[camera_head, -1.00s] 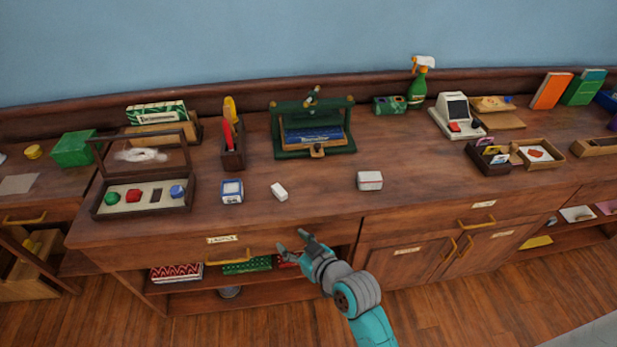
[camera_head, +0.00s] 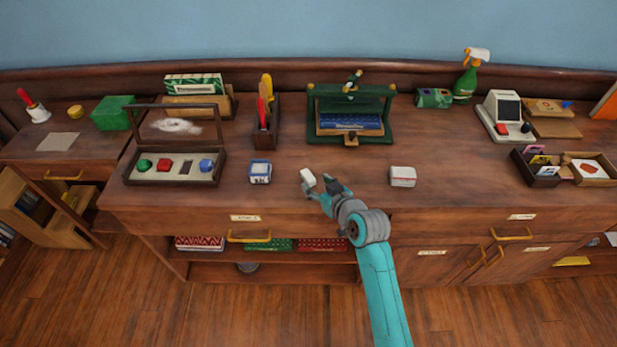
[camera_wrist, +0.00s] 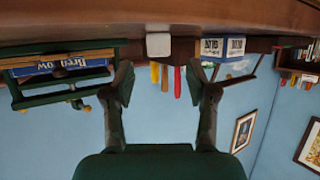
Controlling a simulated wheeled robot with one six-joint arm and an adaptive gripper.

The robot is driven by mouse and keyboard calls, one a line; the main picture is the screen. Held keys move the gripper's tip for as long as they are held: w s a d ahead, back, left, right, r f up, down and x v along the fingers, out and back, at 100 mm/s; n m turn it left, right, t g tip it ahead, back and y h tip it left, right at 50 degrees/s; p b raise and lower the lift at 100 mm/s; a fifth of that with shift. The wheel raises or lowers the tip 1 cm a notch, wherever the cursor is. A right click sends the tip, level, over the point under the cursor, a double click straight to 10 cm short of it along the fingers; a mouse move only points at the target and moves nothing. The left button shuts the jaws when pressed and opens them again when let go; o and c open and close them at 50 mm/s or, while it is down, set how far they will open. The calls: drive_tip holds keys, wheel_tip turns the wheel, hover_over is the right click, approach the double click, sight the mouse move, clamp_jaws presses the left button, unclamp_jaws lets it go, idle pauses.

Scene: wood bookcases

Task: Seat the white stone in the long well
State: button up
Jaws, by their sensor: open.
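The white stone (camera_head: 309,181), a small pale block, lies on the counter near its front edge. My gripper (camera_head: 326,192) is open, with its fingertips close beside the stone at its right. In the wrist view, which is upside down, the stone (camera_wrist: 158,45) lies beyond and between the spread fingers (camera_wrist: 158,82), with nothing held. The open display case (camera_head: 137,180) stands at the left with its lid frame raised. Its pale panel holds a green, a red and a blue stone. The long well (camera_head: 187,167) shows as a dark, empty slot between the red and blue stones.
A blue-and-white box (camera_head: 260,172) stands between the case and the white stone. A white box (camera_head: 402,176) is at the right. A pen holder (camera_head: 266,138) and a green press (camera_head: 352,115) stand behind. Counter between the small boxes is mostly clear.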

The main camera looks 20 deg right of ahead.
sight(310, 178)
drive_tip(key=x, duration=0.4)
drive_tip(key=shift+w, duration=0.15)
clamp_jaws()
drive_tip(key=shift+r, duration=0.1)
